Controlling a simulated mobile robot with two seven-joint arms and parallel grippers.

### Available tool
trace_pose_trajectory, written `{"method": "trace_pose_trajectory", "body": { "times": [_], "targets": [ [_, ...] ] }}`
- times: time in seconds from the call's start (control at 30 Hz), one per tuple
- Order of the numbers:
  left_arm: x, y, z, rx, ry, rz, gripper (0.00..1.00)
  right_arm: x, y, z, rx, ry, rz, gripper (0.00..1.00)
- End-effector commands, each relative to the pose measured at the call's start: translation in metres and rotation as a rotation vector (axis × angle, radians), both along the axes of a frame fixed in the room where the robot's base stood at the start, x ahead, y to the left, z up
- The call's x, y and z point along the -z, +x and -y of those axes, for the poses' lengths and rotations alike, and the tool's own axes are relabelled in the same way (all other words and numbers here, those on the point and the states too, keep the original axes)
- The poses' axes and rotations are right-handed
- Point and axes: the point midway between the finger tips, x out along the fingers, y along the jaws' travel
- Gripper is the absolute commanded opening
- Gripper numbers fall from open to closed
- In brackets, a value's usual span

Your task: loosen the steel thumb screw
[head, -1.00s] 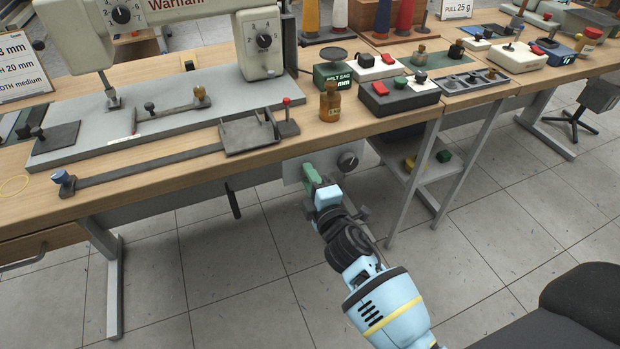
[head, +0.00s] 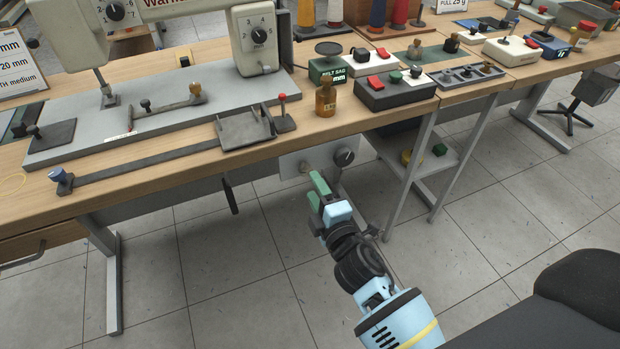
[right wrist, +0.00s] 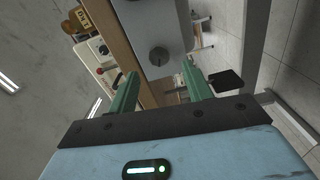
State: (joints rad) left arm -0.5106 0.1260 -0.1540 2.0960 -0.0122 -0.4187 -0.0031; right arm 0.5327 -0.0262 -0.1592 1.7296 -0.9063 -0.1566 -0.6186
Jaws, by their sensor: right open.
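My right gripper (head: 316,190) is open and empty, with its two green fingers apart. It is in front of and a little below the grey panel (head: 322,160) under the table's front edge; the gripper also shows in the right wrist view (right wrist: 160,75). A small stub (head: 304,167) sits on the panel's left part. I cannot tell for sure which part is the steel thumb screw. My left gripper is not in view.
A sewing machine (head: 258,40) stands on the wooden table (head: 110,205). A brown bottle (head: 326,98) and a button box (head: 395,92) are near the front edge. A table leg (head: 408,175) stands right of my gripper. A dark chair (head: 580,300) is at the lower right.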

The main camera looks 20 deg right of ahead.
Motion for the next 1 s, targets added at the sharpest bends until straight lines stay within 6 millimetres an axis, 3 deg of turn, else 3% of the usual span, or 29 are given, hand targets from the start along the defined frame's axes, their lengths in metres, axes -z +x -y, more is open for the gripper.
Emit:
{"method": "trace_pose_trajectory", "body": {
  "times": [0.23,0.8,0.9,1.0],
  "targets": [
    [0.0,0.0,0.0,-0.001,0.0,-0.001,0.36,0.0,-0.021,0.001,0.0,-0.001,0.001,0.5],
    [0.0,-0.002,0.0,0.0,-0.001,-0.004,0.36,0.001,-0.023,0.001,0.0,0.002,-0.002,0.5],
    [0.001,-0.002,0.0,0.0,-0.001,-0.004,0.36,0.012,-0.032,0.003,0.003,0.036,-0.031,0.5],
    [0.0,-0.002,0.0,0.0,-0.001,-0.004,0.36,0.039,-0.058,0.007,0.015,0.13,-0.104,0.5]
  ]
}}
